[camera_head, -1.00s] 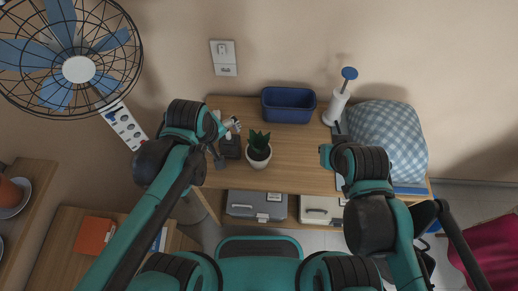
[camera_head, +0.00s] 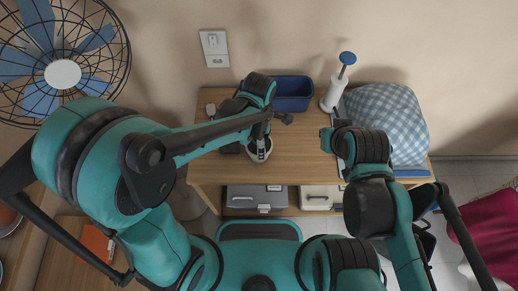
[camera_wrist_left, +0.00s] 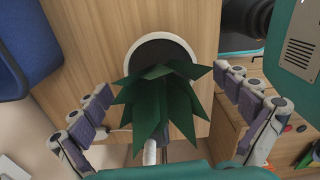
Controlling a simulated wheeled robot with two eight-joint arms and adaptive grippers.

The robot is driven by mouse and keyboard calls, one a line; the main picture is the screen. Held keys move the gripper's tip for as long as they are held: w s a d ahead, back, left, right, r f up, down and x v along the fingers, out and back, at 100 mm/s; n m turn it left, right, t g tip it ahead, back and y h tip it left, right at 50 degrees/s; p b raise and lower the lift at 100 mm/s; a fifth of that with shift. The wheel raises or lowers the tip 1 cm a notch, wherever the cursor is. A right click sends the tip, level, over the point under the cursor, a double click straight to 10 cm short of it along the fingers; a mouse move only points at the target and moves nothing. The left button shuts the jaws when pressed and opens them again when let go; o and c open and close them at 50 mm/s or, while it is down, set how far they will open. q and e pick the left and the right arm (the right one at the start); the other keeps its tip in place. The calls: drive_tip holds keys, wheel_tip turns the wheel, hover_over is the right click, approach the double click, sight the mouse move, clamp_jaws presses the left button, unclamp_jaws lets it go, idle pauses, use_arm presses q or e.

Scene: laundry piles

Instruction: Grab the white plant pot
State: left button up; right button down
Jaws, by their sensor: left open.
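The white plant pot (camera_head: 259,156) stands on the wooden desk, mostly hidden by my left gripper in the head view. In the left wrist view its white rim (camera_wrist_left: 164,36) and dark green spiky leaves (camera_wrist_left: 160,95) show. My left gripper (camera_wrist_left: 165,90) is open, with fingers on both sides of the leaves and clear gaps to the plant. In the head view my left gripper (camera_head: 262,140) is right over the pot. My right arm is over the right part of the desk; its fingers are mostly hidden behind the wrist.
A blue bin (camera_head: 293,93) stands at the desk's back. Cases (camera_head: 256,197) lie below the front edge. A fan (camera_head: 62,73) is at the left. The desk's middle (camera_head: 302,150) is clear.

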use_arm(q)
wheel_tip(320, 180, down, 3)
drive_tip(key=shift+f+b, duration=0.2)
drive_tip(key=shift+b, duration=0.35)
drive_tip(key=shift+r, duration=0.1)
drive_tip(key=c, duration=1.6)
drive_tip(key=shift+o, duration=0.2)
